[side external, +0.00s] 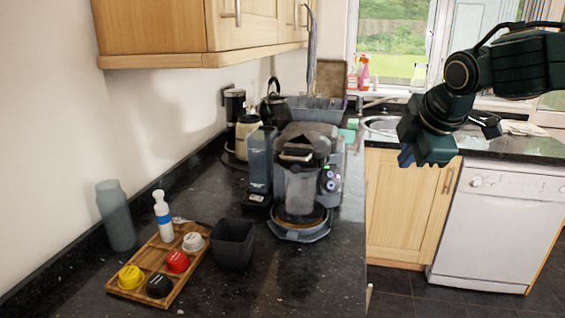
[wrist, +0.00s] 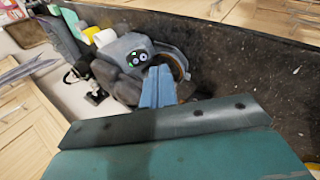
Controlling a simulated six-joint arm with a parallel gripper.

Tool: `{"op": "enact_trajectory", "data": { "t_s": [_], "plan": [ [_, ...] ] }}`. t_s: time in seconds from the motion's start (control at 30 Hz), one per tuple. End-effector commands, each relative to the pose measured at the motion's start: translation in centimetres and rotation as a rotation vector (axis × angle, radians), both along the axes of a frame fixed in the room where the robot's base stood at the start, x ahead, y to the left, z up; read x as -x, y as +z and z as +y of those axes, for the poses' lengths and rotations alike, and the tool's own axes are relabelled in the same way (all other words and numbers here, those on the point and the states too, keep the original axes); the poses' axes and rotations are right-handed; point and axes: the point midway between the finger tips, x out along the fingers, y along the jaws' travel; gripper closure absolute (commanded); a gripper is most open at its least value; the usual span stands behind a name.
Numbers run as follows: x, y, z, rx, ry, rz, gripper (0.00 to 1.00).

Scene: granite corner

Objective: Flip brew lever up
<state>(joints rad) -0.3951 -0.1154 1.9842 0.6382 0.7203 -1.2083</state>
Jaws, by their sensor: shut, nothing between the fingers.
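The coffee machine (side external: 302,180) stands on the dark granite counter, grey, with a round drip base and a panel of dials on its right side. Its dark top part (side external: 300,150) is on the upper front; I cannot make out the lever's exact position.
A wooden tray (side external: 150,262) with coloured capsules and a white bottle (side external: 163,215) is at front left. A dark square bin (side external: 232,243) stands left of the machine's base. Wall cupboards (side external: 200,30) overhang the back left. Open air lies between my gripper and the machine.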

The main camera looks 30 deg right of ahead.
Motion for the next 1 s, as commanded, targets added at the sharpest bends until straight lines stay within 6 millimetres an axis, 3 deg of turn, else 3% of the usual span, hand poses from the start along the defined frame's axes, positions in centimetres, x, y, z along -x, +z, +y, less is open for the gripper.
{"op": "enact_trajectory", "data": {
  "t_s": [0.2,0.5,1.0],
  "plan": [
    [-3.5,-0.2,2.4,0.181,0.157,0.044,1.0],
    [-7.3,-0.9,6.3,0.437,0.36,0.121,1.0],
    [-10.7,-3.4,14.2,0.881,0.671,0.303,1.0]
  ]
}}
